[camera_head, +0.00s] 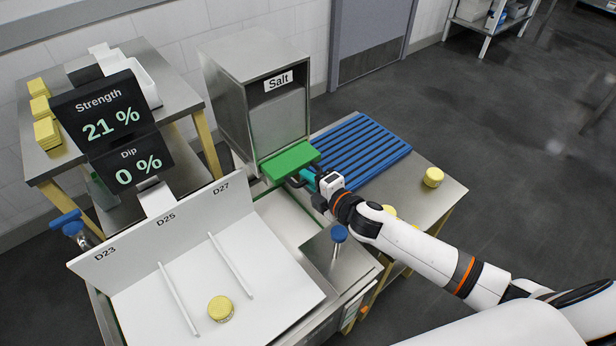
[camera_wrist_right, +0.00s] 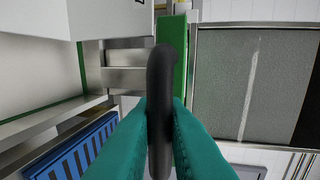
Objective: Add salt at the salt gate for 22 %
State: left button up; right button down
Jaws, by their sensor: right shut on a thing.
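The steel salt hopper (camera_head: 262,95), labelled "Salt", stands at the back centre with a green salt gate (camera_head: 290,161) at its lower front. The green gate also shows in the right wrist view (camera_wrist_right: 172,38). My right gripper (camera_head: 304,178) is at the gate's front edge. In the right wrist view its teal fingers are shut on the black gate handle (camera_wrist_right: 160,75), which stands upright between them. The display (camera_head: 112,125) reads Strength 21 % and Dip 0 %. My left gripper is not in view.
A blue slatted rack (camera_head: 352,150) lies right of the hopper, with a yellow cheese (camera_head: 433,177) beyond it. A white sorting tray (camera_head: 258,285), marked D23, D25 and D27, holds one cheese (camera_head: 220,308). A blue-topped knob (camera_head: 339,234) stands near my right arm.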

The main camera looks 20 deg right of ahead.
jog(key=c, duration=1.5)
grip_release()
jog(key=shift+s, duration=0.1)
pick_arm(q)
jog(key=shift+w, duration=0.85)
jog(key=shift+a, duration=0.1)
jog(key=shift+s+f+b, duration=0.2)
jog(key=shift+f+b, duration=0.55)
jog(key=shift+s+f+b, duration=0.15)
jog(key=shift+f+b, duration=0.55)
pick_arm(e)
jog(key=v, duration=1.2)
jog(key=shift+c, duration=0.2)
